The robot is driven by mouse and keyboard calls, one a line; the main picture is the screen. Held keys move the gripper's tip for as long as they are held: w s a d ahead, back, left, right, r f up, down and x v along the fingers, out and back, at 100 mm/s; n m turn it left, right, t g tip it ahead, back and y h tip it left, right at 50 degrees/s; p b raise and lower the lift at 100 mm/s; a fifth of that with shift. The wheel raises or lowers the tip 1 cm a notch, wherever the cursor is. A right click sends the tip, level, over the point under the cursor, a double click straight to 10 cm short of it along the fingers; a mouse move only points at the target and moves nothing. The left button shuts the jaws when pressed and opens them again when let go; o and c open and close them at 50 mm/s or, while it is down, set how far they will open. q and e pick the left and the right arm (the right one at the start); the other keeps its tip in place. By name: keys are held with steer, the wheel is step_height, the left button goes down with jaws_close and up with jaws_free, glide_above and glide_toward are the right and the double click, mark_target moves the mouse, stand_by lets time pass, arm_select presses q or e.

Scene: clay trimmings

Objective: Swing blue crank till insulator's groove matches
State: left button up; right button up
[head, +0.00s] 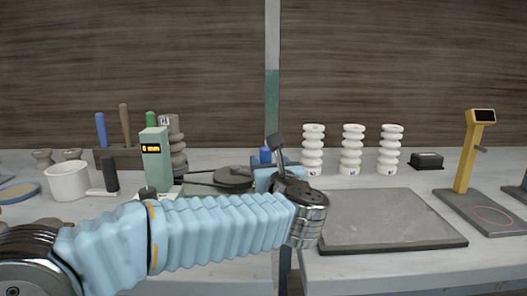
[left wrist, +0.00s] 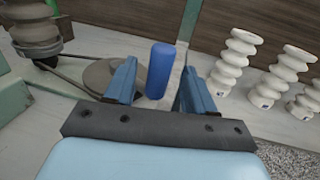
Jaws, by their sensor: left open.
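The blue crank handle (head: 265,155) stands upright by a dark round wheel (head: 233,178). In the left wrist view the handle (left wrist: 159,72) shows between my left gripper's two blue fingers, with a gap visible on both sides. My left gripper (head: 268,172) is open; in the head view its fingers are mostly hidden behind my wrist. The grey ribbed insulator (head: 178,148) stands upright behind a green box with a lit display (head: 152,160). Its lower part also shows in the left wrist view (left wrist: 36,28). Its groove alignment cannot be made out. My right gripper is not in view.
Several white ribbed insulators (head: 351,150) stand right of the crank. A grey slab (head: 385,220) lies in front of them. A yellow stand (head: 472,150) is at the right. A white cup (head: 68,181) and a tool rack (head: 125,158) are at the left.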

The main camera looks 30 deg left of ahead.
arm_select(q)
steer(key=x, duration=0.5)
steer(key=shift+p, duration=0.4)
steer(key=shift+c, duration=0.2)
jaws_close()
